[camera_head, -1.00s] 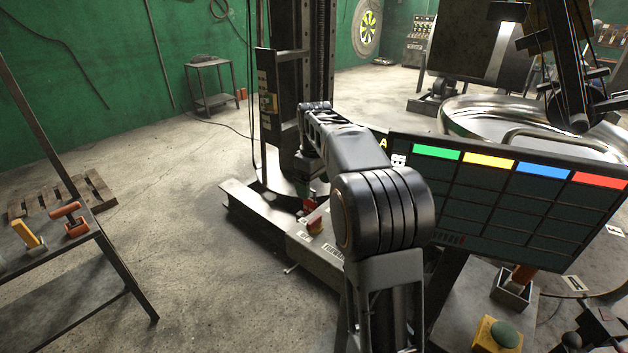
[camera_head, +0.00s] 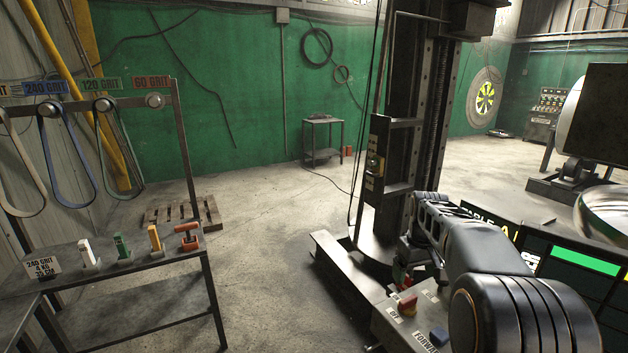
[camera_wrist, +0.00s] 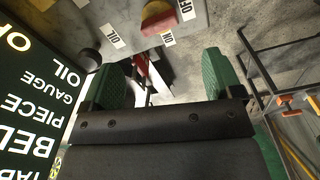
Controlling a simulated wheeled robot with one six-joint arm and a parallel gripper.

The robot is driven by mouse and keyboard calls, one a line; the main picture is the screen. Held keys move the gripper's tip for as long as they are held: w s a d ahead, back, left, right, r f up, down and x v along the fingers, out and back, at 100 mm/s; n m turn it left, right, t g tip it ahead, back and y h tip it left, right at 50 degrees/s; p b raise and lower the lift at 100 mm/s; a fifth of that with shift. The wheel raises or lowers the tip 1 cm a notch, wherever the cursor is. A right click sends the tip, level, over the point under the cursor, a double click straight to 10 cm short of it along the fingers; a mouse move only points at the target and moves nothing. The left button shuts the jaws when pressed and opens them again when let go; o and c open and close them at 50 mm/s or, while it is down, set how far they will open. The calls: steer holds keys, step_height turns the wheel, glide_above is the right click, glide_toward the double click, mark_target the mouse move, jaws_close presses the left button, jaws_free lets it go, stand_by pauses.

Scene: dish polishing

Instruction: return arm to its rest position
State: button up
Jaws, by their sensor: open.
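My arm shows at the lower right of the head view, over the control box. In the wrist view my gripper (camera_wrist: 165,75) is open, with its two green fingers spread apart and nothing held between them. Beyond the fingers are a red and yellow switch (camera_wrist: 158,18) and white labels reading OIL and OFF. In the head view the gripper's fingertips cannot be made out clearly.
A control box (camera_head: 410,322) with a red switch and a blue button stands beside my arm. A dark board (camera_head: 575,290) is at the right. A workbench (camera_head: 120,262) with coloured handled tools is at left, under hanging grit belts (camera_head: 112,150). The middle floor is clear.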

steer(key=s+a+f+m+t, duration=0.1)
steer(key=s+a, duration=0.4)
steer(key=s, duration=0.5)
steer(key=s+a+m+t, duration=0.1)
steer(key=s+a, duration=0.4)
steer(key=s, duration=0.6)
steer(key=shift+a+f+t, duration=0.2)
steer(key=shift+f+t, duration=0.2)
steer(key=shift+t, duration=0.5)
steer(key=shift+w, duration=0.1)
